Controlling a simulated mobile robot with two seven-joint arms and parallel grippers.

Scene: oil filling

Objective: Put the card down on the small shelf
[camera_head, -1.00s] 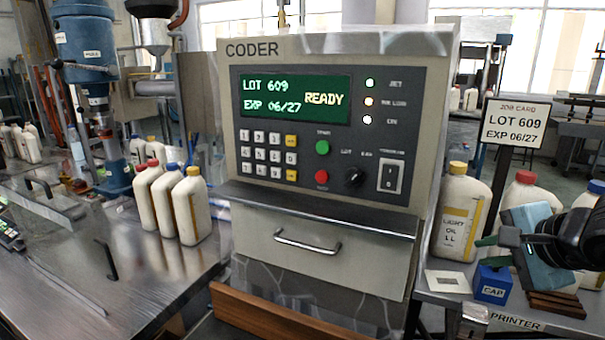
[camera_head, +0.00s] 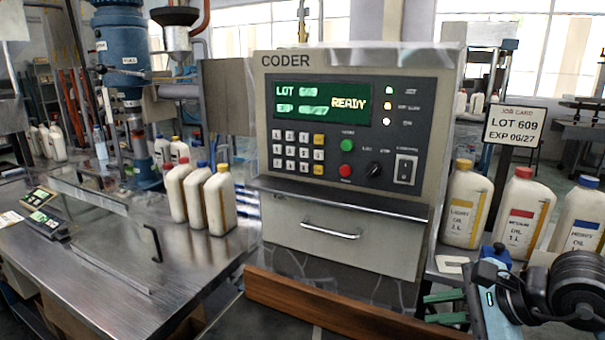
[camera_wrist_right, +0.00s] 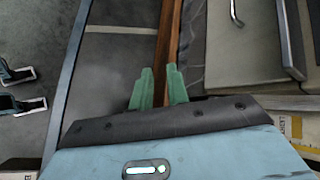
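A small flat white card-like piece (camera_head: 452,264) lies on the grey surface right of the coder, in front of the yellow-capped bottle. The job card (camera_head: 515,127), reading LOT 609 EXP 06/27, stands upright on a dark post behind the bottles. My right gripper (camera_head: 446,308) is at the lower right, its green fingers pointing left. In the right wrist view its fingers (camera_wrist_right: 160,88) are a little apart, with nothing seen held between them. Behind the gap is a brown wooden strip. I cannot tell which surface is the small shelf. My left gripper is not in view.
The coder (camera_head: 350,140) has a narrow ledge and a drawer handle (camera_head: 330,232). A wooden strip (camera_head: 330,305) runs along its front. Yellow-, red- and blue-capped bottles (camera_head: 523,212) stand at the right. More bottles stand on the metal table (camera_head: 150,270), which has clear room.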

